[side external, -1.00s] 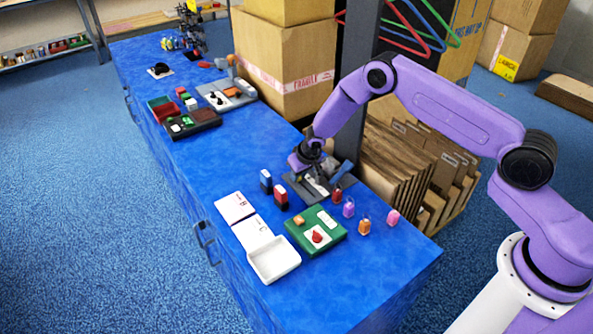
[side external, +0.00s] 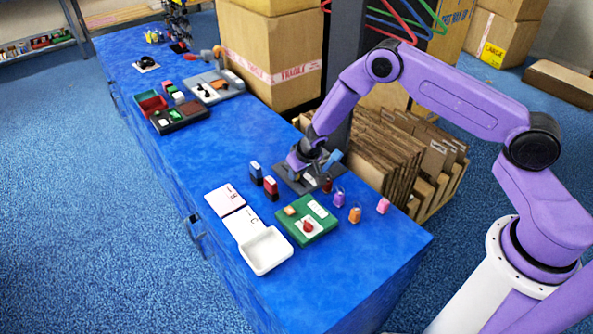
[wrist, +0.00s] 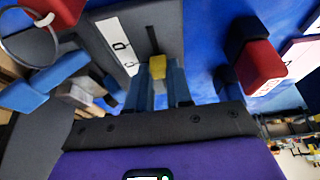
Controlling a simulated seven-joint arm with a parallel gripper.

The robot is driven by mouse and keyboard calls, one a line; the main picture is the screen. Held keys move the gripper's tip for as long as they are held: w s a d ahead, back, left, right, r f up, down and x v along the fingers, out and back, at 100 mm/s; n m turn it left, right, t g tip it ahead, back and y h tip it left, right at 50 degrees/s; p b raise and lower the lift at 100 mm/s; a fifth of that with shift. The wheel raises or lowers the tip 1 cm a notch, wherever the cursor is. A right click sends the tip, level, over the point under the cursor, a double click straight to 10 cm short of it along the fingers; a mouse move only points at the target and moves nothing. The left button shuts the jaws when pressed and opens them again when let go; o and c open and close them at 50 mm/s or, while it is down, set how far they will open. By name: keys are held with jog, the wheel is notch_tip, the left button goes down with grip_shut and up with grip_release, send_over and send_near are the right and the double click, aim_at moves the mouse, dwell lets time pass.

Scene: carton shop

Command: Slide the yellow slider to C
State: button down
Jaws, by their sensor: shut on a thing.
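The yellow slider (wrist: 158,68) sits in a dark slot on a grey panel. In the wrist view it is between the two blue-grey fingers of my gripper (wrist: 160,86), which is shut on it. In the side view my gripper (side external: 306,168) is down at the grey panel (side external: 290,180), and the arm hides the slider there.
Red-and-dark blocks (side external: 270,188) stand close left of the panel. Blue parts (wrist: 55,75) rise beside the label strip. Cardboard sheets (side external: 375,150) stand behind the table.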

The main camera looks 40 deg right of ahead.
jog(key=c, duration=1)
grip_release()
jog(key=v, duration=1.7)
jog(key=shift+r, duration=0.15)
jog(key=shift+s, duration=0.1)
